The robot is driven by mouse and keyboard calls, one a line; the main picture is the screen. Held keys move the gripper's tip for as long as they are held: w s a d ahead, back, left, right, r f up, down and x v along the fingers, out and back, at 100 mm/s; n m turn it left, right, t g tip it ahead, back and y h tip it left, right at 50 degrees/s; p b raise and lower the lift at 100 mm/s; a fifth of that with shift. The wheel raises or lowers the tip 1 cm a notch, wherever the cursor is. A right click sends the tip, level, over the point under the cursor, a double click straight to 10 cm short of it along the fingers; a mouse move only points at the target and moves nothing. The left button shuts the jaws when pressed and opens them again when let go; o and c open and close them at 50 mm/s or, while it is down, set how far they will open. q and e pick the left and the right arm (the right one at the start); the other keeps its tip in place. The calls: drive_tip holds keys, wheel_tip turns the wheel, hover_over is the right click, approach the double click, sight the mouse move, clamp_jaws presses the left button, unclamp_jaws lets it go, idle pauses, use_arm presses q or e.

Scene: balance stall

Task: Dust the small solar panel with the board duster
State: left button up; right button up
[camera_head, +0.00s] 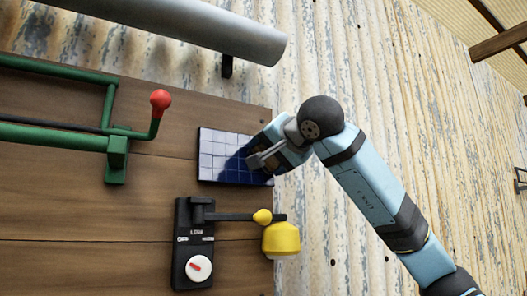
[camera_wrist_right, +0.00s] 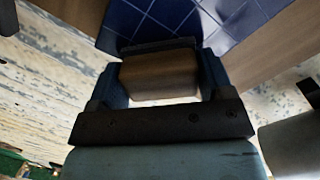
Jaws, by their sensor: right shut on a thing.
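The small solar panel (camera_head: 217,158) is a dark blue gridded plate on the brown wooden table; its right part is hidden behind my right gripper. It fills the top of the right wrist view (camera_wrist_right: 160,18). My right gripper (camera_head: 256,160) is over the panel's right side. In the right wrist view its fingers are shut on the board duster (camera_wrist_right: 160,78), a brown wooden block with a dark strip (camera_wrist_right: 158,46) along its panel side. The duster is at the panel's surface; I cannot tell whether it touches. My left gripper is not in view.
A black device (camera_head: 194,240) with a white dial and a yellow weight (camera_head: 281,239) on its arm stands just below the panel. A green frame (camera_head: 117,150) with a red knob (camera_head: 160,98) is to the left. A grey cylinder (camera_head: 190,25) runs above.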

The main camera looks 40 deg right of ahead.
sight(214, 152)
drive_tip(key=shift+w+a+p, duration=0.2)
drive_tip(key=shift+w+a, duration=0.05)
drive_tip(key=shift+a, duration=0.8)
drive_tip(key=shift+w+a+p, duration=0.2)
drive_tip(key=shift+w+a, duration=0.05)
drive_tip(key=shift+a, duration=0.75)
drive_tip(key=shift+w+a, duration=0.15)
drive_tip(key=shift+a, duration=0.45)
drive_tip(key=shift+w+a+p, duration=0.15)
drive_tip(key=shift+a+p, duration=0.05)
drive_tip(key=shift+a, duration=0.4)
drive_tip(key=shift+w+a+p, duration=0.15)
drive_tip(key=shift+a, duration=0.45)
drive_tip(key=shift+w+a, duration=0.1)
drive_tip(key=shift+a, duration=0.45)
drive_tip(key=shift+w+a+p, duration=0.15)
drive_tip(key=shift+w+a, duration=0.05)
drive_tip(key=shift+a, duration=0.4)
drive_tip(key=shift+w+a+p, duration=0.15)
drive_tip(key=shift+a, duration=0.45)
drive_tip(key=shift+s+d, duration=0.1)
drive_tip(key=shift+s+r, duration=0.1)
drive_tip(key=shift+s, duration=0.5)
drive_tip(key=shift+b+v, duration=0.3)
drive_tip(key=shift+v, duration=2)
